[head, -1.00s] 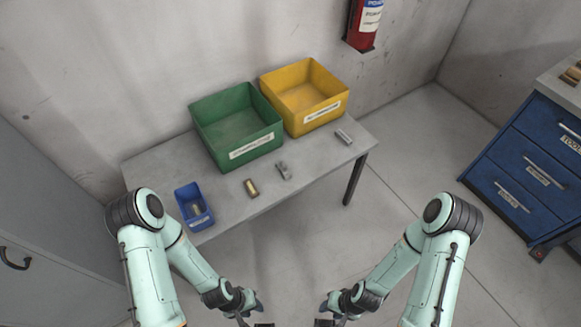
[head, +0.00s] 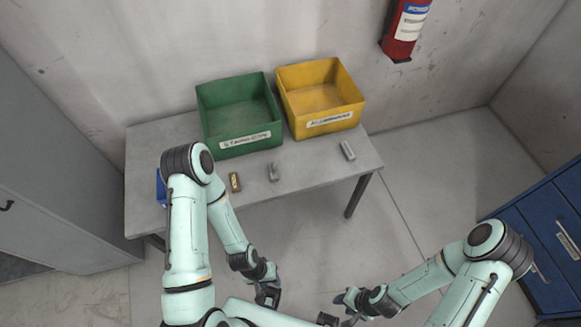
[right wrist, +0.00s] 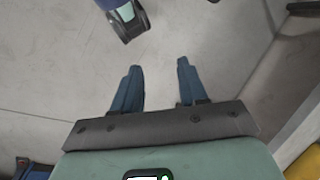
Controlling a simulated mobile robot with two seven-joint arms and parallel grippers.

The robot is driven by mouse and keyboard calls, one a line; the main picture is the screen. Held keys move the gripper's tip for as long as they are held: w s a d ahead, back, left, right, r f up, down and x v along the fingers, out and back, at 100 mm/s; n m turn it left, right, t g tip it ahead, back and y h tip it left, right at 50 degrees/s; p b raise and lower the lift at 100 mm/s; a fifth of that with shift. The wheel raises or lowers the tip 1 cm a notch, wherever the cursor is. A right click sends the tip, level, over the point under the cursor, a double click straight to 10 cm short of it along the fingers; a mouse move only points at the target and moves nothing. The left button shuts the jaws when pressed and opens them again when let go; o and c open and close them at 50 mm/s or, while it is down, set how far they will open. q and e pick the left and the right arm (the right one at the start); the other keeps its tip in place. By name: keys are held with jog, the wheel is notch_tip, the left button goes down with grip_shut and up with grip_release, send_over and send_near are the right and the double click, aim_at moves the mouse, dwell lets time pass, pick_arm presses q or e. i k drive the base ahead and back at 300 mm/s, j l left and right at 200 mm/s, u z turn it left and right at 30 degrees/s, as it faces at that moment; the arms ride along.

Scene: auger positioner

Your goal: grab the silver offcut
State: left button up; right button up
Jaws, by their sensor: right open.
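Two silver-grey metal pieces lie apart on the grey table (head: 300,185). One grey piece (head: 272,172) lies near the front edge, in front of the green bin. The other silver piece (head: 347,151) lies further right, in front of the yellow bin. I cannot tell which one is the silver offcut. A brass-coloured piece (head: 235,182) lies to their left. My left gripper (head: 268,296) is in front of the table, away from the pieces; its jaws are too small to read. My right gripper (right wrist: 158,82) is open and empty above the floor, clear of the table.
A green bin (head: 240,145) and a yellow bin (head: 320,124) stand at the table's back. A blue bin (head: 161,188) is mostly hidden behind my left arm. Blue drawers (head: 545,235) stand at right, a grey cabinet (head: 60,200) at left. A red extinguisher (head: 404,30) hangs on the wall.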

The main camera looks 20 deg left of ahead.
aim_at(271, 167)
jog(key=i+l+u, duration=0.1)
jog(key=l+u, duration=0.2)
jog(key=u, duration=0.15)
jog(key=l+u, duration=0.3)
jog(key=u, duration=0.2)
jog(key=i, duration=0.05)
